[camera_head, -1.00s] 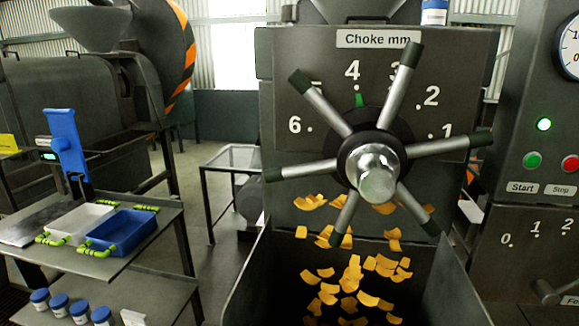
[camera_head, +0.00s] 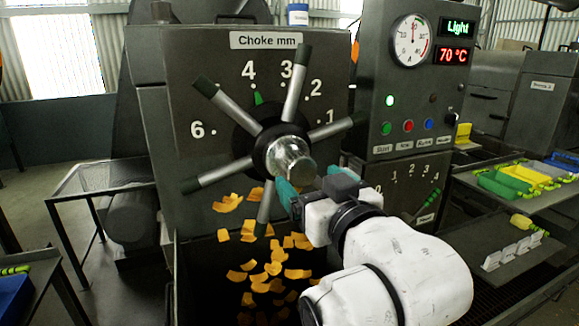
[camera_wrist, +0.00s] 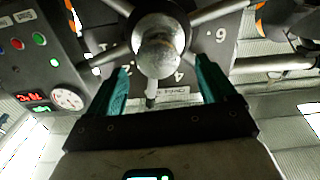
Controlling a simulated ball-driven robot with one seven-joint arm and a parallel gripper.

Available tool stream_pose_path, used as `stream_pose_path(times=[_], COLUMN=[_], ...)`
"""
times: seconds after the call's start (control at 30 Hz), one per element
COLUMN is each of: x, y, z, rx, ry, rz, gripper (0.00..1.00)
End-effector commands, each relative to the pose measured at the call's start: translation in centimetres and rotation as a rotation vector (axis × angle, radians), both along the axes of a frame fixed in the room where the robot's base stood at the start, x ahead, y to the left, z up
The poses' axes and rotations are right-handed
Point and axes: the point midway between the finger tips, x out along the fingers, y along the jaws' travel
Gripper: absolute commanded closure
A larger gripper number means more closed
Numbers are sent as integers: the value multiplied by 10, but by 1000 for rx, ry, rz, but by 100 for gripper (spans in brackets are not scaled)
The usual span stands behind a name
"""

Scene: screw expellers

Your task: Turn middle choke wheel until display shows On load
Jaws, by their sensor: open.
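The choke wheel (camera_head: 285,155) stands on a dark panel. It has a shiny hub knob and several grey spokes with dark tips. It also shows in the wrist view (camera_wrist: 158,52), upside down. A green pointer (camera_head: 258,97) sits behind it, just below the 4. The display (camera_head: 457,27) on the right cabinet reads Light. My gripper (camera_head: 307,175) is open in front of the wheel, at the lower right of the hub. In the wrist view its teal fingers (camera_wrist: 161,75) stand on either side of the hub knob, with a spoke end between them. Contact cannot be told.
Yellow flakes (camera_head: 265,270) lie in the chute below the wheel. The right cabinet carries a dial gauge (camera_head: 411,40), a 70 °C readout (camera_head: 453,55) and several buttons. A table with coloured trays (camera_head: 505,183) stands at the right. An empty metal stand (camera_head: 95,180) is at the left.

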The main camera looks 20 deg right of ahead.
Motion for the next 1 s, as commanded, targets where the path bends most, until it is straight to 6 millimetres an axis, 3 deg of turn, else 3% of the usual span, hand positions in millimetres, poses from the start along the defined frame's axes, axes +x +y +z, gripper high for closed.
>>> stream_pose_path(times=[0.2, 0.4, 0.77, 1.0], x=[39, 60, 65, 65], y=[-1, -1, -1, -1], z=[1, 0, -1, -1], rx=[1, 0, 0, 0], ry=[3, 2, 1, 2], rz=[0, -1, 0, 0], gripper=[16, 16, 16, 37])
